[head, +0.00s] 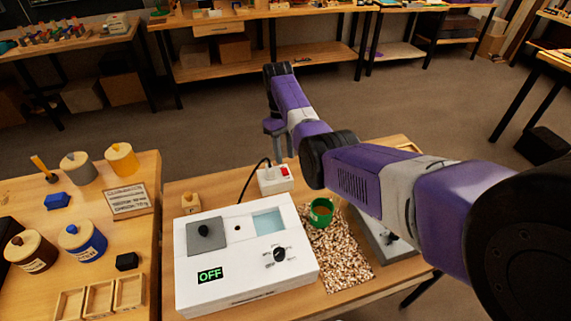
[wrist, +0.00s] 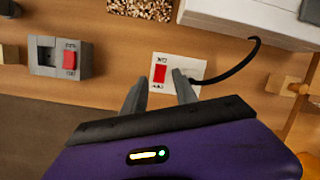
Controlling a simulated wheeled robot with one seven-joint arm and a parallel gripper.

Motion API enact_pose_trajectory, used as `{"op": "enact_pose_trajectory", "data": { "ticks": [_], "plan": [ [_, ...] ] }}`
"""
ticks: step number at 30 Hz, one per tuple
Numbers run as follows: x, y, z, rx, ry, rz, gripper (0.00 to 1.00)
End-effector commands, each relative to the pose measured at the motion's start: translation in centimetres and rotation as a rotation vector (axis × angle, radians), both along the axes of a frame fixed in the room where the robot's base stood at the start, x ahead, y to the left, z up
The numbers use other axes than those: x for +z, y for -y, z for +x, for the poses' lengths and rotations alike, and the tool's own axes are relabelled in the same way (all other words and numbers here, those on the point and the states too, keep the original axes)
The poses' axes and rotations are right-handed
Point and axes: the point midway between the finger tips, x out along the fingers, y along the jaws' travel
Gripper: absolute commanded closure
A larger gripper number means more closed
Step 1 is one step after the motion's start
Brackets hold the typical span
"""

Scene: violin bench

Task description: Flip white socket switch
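The white socket (head: 277,183) stands near the back edge of the middle bench, with a black cord running from it to the left. Its red switch (head: 285,171) is on its right in the head view. In the wrist view the socket (wrist: 178,62) and its red switch (wrist: 159,73) lie between and just beyond the fingers. My gripper (head: 279,150) is just above and behind the socket. Its fingers (wrist: 160,78) are apart with nothing held. I cannot tell whether a fingertip touches the socket, and the switch's position is unclear.
A white device (head: 240,285) with a green OFF display sits in front of the socket. A green cup (head: 320,212) stands on a speckled mat (head: 345,258). A grey box with a red switch (wrist: 68,62) lies left in the wrist view. A small wooden block (head: 190,204) stands left.

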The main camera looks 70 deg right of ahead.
Motion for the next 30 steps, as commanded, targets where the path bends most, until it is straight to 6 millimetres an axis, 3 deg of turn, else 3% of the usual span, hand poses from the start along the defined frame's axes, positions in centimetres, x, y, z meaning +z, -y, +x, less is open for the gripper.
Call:
{"op": "enact_pose_trajectory", "data": {
  "ticks": [3,8,30],
  "plan": [
    [1.7,0.3,0.3,0.0,0.001,0.0,0.66],
    [2.6,0.5,0.5,0.001,0.0,0.0,0.66],
    [2.7,0.5,0.4,0.0,0.0,0.001,0.66]
  ]
}}
